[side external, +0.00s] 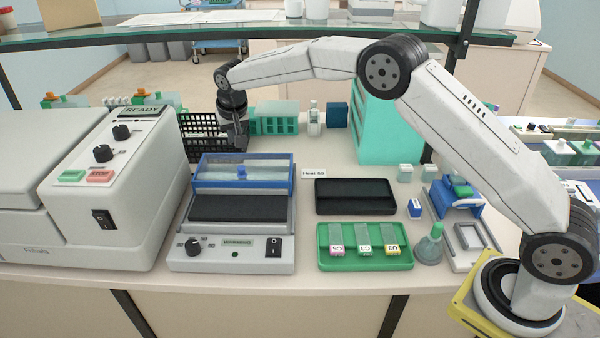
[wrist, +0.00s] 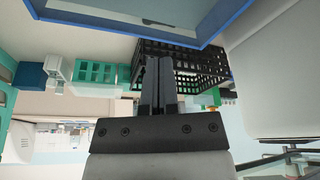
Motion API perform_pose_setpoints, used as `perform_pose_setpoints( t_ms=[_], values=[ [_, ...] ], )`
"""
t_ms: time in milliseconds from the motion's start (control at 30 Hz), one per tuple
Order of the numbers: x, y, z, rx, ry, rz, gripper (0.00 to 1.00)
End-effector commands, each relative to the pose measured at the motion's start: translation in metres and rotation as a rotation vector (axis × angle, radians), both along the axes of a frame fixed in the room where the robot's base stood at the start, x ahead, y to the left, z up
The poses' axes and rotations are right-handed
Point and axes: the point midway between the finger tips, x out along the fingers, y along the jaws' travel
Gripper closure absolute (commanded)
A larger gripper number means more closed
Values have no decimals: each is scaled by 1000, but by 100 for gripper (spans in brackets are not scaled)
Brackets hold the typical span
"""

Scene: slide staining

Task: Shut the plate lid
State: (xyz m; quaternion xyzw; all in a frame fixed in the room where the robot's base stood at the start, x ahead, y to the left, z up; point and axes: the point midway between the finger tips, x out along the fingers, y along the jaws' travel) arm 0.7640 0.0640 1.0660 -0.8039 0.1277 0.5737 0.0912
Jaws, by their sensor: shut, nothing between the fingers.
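The plate lid (side external: 268,179) is a clear panel in a blue frame with a small blue knob. It stands raised at the back of the heating plate (side external: 238,207), whose dark surface is uncovered. In the wrist view the lid's blue frame (wrist: 125,42) crosses the top of the picture. My gripper (side external: 240,146) points down behind the lid, close to its top edge; I cannot tell whether it touches. In the wrist view my gripper (wrist: 159,62) has its two dark fingers together with nothing between them. The fingertips are partly hidden behind the lid in the side view.
A black wire basket (side external: 200,140) stands behind the plate, close to my gripper. A large white machine (side external: 110,190) is at the left. A black tray (side external: 355,196) and a green tray with slides (side external: 325,262) lie to the right. A glass shelf (side external: 300,32) spans above the bench.

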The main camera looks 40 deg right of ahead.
Motion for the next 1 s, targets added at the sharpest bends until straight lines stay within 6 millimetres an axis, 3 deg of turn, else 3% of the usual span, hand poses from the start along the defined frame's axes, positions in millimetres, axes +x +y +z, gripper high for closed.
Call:
perform_pose_setpoints(
  t_ms=[300,567,1000],
  values=[
    [13,-5,-41,0,2,0,100],
    [20,-7,-63,-1,1,0,100],
    [0,0,-60,0,0,2,100]
  ],
)
